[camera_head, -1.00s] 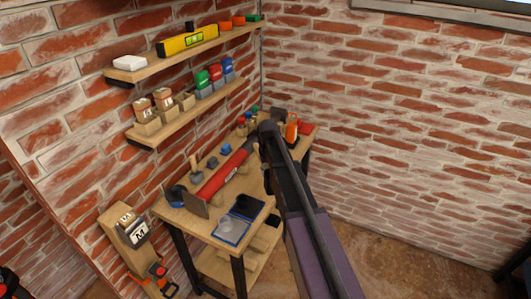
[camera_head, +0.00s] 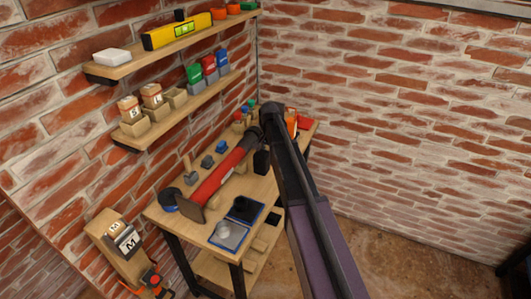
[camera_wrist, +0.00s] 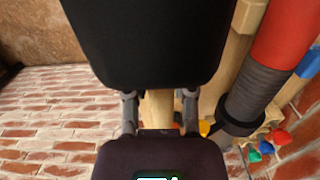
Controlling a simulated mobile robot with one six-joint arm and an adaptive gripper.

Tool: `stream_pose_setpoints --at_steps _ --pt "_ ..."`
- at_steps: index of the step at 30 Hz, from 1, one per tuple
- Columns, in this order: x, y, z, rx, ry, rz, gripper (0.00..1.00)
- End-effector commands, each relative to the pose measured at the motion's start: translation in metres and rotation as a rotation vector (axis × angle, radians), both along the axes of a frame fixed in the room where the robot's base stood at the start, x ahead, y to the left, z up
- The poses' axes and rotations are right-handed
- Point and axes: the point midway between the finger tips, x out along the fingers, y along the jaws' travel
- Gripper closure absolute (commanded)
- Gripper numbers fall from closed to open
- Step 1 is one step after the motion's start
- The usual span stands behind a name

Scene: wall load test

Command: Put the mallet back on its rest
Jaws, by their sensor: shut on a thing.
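In the wrist view my gripper (camera_wrist: 159,106) is shut around a pale wooden handle (camera_wrist: 158,112), with one finger on each side. A large black block (camera_wrist: 150,40), which looks like the mallet's head, sits at the handle's far end and fills the upper middle. In the head view my arm hides most of the gripper and mallet. A dark shape (camera_head: 262,163) shows just left of the arm above the bench; I cannot tell whether it is mallet or gripper. I cannot make out which piece is the mallet's rest.
A red cylinder tool (camera_head: 222,180) lies along the wooden bench (camera_head: 165,222), close right of my gripper in the wrist view (camera_wrist: 285,35). A blue-edged tray (camera_head: 230,234) is at the bench front. Shelves (camera_head: 170,119) hang on the brick wall. Floor to the right is clear.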

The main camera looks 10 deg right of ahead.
Motion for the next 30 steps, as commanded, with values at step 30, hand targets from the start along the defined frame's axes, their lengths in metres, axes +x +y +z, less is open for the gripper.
stream_pose_setpoints --at_steps 30 --pt "0.0 0.005 -0.038 0.0 0.0 0.009 1.0"
